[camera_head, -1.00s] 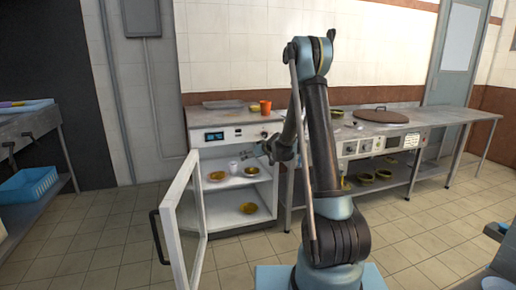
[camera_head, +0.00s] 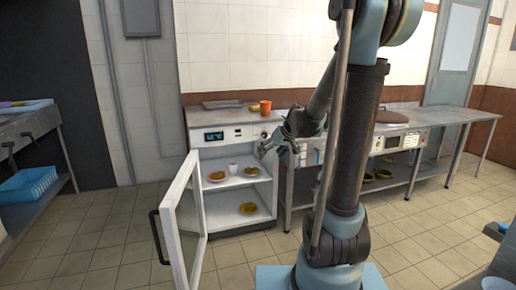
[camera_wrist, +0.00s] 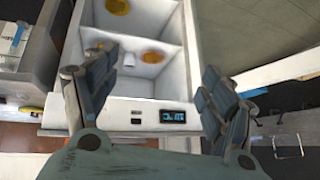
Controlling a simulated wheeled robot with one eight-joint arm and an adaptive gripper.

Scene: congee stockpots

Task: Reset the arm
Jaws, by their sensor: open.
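My gripper (camera_head: 268,150) is at the end of my raised arm, at the right side of the open white cabinet (camera_head: 228,135), roughly level with its upper shelf. In the wrist view my gripper (camera_wrist: 158,62) has its two fingers spread wide with nothing between them. Beyond the fingers, the wrist view shows the cabinet's front with its display (camera_wrist: 173,116) and its shelves. I cannot tell the exact gap between the fingers and the cabinet.
The cabinet door (camera_head: 183,222) stands open toward me. Yellowish dishes (camera_head: 217,176) and a white cup (camera_head: 233,167) stand on the upper shelf, another dish (camera_head: 248,208) below. An orange cup (camera_head: 266,107) stands on top. A counter (camera_head: 450,116) extends right. The floor (camera_head: 110,235) is clear.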

